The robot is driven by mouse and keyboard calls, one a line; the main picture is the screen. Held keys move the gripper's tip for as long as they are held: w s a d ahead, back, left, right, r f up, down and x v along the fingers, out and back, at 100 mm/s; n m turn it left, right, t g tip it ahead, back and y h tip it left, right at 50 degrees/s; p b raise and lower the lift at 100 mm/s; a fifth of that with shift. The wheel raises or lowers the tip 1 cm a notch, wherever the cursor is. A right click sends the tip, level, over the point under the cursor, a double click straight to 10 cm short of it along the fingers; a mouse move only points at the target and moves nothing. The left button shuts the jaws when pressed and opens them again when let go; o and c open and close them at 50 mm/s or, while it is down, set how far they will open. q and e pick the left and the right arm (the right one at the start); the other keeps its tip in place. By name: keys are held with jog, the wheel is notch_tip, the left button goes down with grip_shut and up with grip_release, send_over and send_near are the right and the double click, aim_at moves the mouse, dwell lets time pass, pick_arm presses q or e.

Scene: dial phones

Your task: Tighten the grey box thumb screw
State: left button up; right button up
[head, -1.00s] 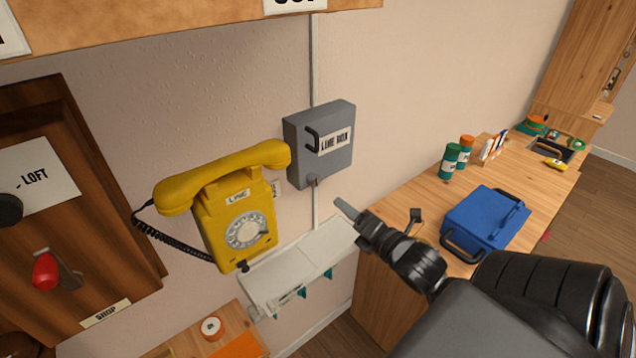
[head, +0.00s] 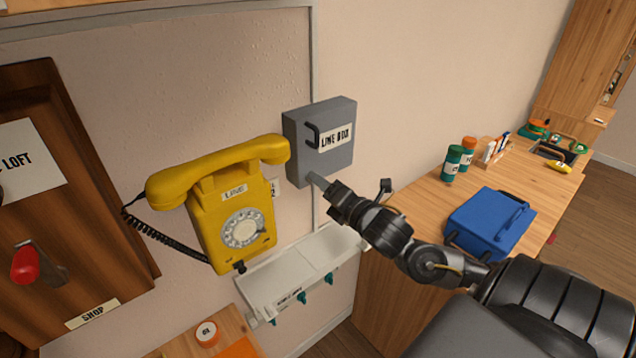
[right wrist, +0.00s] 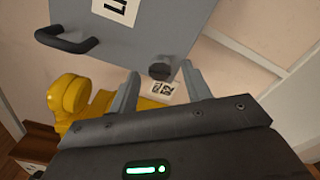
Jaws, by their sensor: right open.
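The grey line box (head: 319,148) hangs on the wall right of the yellow phone, with a black handle and a "LINE BOX" label on its front. In the right wrist view its front (right wrist: 135,38) fills the top. Its dark round thumb screw (right wrist: 160,71) sits at the box's edge in the right wrist view. My right gripper (head: 314,178) is at the box's lower edge in the head view, covering the screw there. In the right wrist view its fingers (right wrist: 162,97) are open, one on each side just below the screw, with no visible contact. My left gripper is out of view.
The yellow phone (head: 232,215) is on the wall left of the box. A white shelf (head: 283,283) with teal hooks is below. A blue case (head: 487,222) and small canisters (head: 453,163) stand on the wooden counter (head: 395,285) to the right.

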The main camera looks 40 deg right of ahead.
jog(key=shift+w, duration=0.85)
jog(key=c, duration=1)
